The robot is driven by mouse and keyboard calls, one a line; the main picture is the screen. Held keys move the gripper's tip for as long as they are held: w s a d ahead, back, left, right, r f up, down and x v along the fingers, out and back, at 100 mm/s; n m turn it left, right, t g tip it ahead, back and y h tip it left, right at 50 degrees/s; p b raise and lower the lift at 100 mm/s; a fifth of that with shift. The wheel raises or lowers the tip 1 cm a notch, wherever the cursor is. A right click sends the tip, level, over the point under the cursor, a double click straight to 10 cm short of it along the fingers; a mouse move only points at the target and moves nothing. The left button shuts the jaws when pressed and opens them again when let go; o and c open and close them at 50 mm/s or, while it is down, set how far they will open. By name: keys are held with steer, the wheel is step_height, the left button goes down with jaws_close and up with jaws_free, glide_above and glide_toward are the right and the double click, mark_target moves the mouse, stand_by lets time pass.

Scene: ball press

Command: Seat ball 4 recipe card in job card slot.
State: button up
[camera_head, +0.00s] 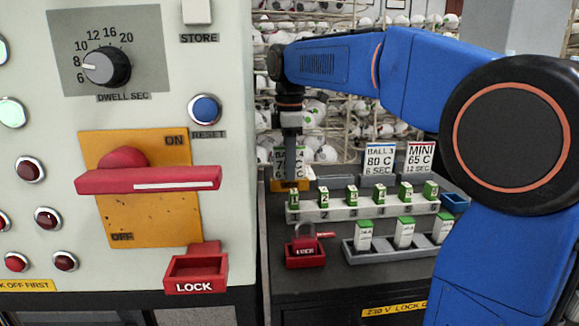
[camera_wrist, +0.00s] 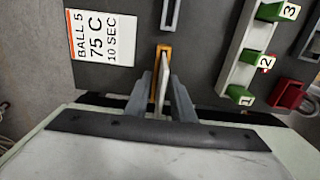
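My gripper (camera_head: 291,145) points down at the far left of the dark bench in the head view. It is shut on a recipe card (camera_head: 280,163) with green markings, whose print is too small and covered to read. In the wrist view, the card (camera_wrist: 158,92) shows edge-on as a thin pale strip between my fingers (camera_wrist: 162,98). The orange job card slot (camera_head: 279,186) is directly below the card in the head view. In the wrist view, the card's far end meets or overlaps the slot (camera_wrist: 164,50). I cannot tell whether its lower edge is inside.
A BALL 5 card (camera_wrist: 101,35) is left of the slot. BALL 3 (camera_head: 379,160) and MINI (camera_head: 419,158) cards stand at the back. A numbered rack with green-topped pieces (camera_head: 365,212) and a red lock (camera_head: 305,252) are nearby. The press panel (camera_head: 225,130) rises close on the left.

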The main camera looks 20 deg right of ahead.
step_height(320, 180, up, 12)
steer(key=shift+r, duration=0.15)
stand_by(0.5)
stand_by(0.3)
